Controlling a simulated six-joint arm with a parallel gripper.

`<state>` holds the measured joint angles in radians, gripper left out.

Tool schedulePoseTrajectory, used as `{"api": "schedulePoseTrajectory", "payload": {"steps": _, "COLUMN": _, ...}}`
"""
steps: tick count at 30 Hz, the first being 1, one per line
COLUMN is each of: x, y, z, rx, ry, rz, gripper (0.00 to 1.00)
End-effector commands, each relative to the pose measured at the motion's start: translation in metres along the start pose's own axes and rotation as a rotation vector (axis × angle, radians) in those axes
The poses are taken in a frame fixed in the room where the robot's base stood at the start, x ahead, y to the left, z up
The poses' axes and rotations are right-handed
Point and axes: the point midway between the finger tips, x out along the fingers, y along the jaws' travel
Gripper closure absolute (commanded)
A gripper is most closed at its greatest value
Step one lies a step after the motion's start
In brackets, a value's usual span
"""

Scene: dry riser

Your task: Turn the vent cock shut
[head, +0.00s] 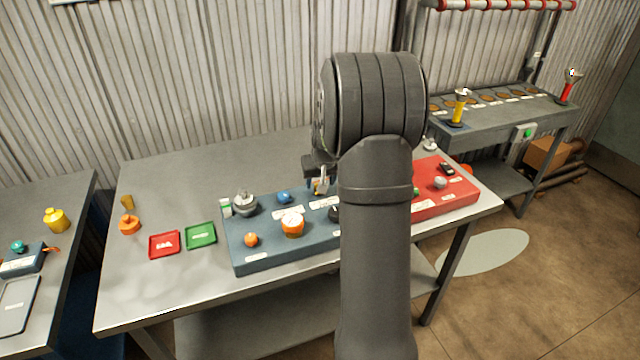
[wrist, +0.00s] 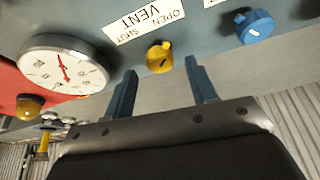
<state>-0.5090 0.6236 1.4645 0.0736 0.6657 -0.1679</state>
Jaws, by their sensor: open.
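The vent cock is a small yellow knob (wrist: 159,58) on the blue panel. It sits beside a white label (wrist: 145,20) reading VENT, OPEN and SHUT, upside down in the wrist view. A small nub on the knob points up and right, towards the word OPEN. My gripper (wrist: 160,67) is open, its two blue-grey fingers apart with the knob showing between and just beyond their tips. I cannot tell whether either finger touches it. In the head view my gripper (head: 322,181) is over the blue panel (head: 282,257), and my arm hides part of the panel.
A blue knob (wrist: 254,27) stands right of the vent cock in the wrist view, and a round white gauge (wrist: 64,65) left. The head view shows an orange-rimmed gauge (head: 292,224), an orange knob (head: 251,240), a red panel (head: 455,199) and red and green trays (head: 201,236).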

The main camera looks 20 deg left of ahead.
Motion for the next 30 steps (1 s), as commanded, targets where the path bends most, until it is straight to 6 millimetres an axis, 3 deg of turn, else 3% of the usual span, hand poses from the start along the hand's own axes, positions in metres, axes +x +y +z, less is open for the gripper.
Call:
{"api": "schedulePoseTrajectory", "payload": {"steps": 6, "x": 0.019, "y": 0.0, "z": 0.0, "rx": 0.0, "ry": 0.0, "rz": 0.0, "gripper": 0.48}}
{"api": "schedulePoseTrajectory", "payload": {"steps": 16, "x": 0.021, "y": 0.0, "z": -0.001, "rx": 0.0, "ry": 0.001, "rz": 0.0, "gripper": 0.48}}
{"api": "schedulePoseTrajectory", "payload": {"steps": 23, "x": 0.021, "y": 0.0, "z": 0.0, "rx": 0.0, "ry": 0.001, "rz": 0.0, "gripper": 0.92}}
{"api": "schedulePoseTrajectory", "payload": {"steps": 30, "x": 0.021, "y": 0.001, "z": 0.0, "rx": -0.013, "ry": 0.001, "rz": -0.005, "gripper": 0.92}}
